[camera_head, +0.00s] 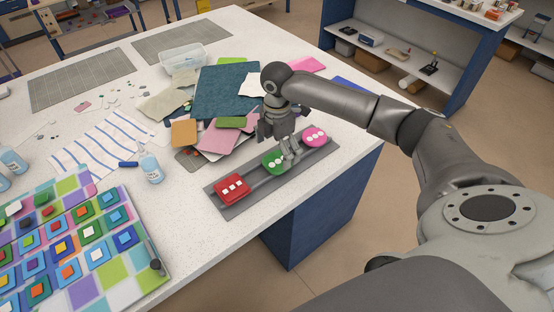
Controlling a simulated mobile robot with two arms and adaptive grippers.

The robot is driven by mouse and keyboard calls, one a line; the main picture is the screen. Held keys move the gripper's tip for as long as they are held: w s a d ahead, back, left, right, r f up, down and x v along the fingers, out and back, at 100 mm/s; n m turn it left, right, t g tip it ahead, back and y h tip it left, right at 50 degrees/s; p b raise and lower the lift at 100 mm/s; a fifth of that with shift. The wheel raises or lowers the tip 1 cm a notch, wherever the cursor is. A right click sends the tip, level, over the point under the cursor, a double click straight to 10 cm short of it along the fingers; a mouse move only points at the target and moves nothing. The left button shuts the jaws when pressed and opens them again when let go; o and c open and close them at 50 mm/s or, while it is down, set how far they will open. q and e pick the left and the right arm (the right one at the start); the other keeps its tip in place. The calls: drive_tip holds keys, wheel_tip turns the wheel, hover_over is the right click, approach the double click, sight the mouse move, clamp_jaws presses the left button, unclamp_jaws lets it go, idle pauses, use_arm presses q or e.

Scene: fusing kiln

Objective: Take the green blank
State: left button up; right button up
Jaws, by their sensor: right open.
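The green blank (269,161), a rounded piece with white dots, lies in the middle of a long grey tray (236,208) near the table's right edge. A red square blank (231,188) with white dots lies to its left, and a pink round blank (315,135) to its right. My right gripper (289,152) is open and points down at the green blank. Its fingers cover the right part of the blank. I cannot tell whether they touch it. My left gripper is not in view.
A pile of coloured sheets (226,92) lies just behind the tray. A clear plastic box (184,59) stands further back. A bottle (151,169) and a patchwork board with coloured tiles (152,224) are on the left. The table edge runs close to the tray's right.

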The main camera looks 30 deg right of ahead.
sight(277, 160)
wheel_tip(277, 160, down, 4)
drive_tip(key=shift+d+r+p, duration=0.1)
drive_tip(key=shift+r+p, duration=0.05)
drive_tip(key=shift+p, duration=0.25)
drive_tip(key=c, duration=1.1)
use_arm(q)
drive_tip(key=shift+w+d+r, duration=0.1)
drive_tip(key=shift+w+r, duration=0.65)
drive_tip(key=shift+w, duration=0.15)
use_arm(e)
drive_tip(key=shift+c, duration=0.5)
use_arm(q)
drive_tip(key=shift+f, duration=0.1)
use_arm(e)
drive_tip(key=shift+w+r, duration=0.1)
drive_tip(key=shift+r, duration=0.05)
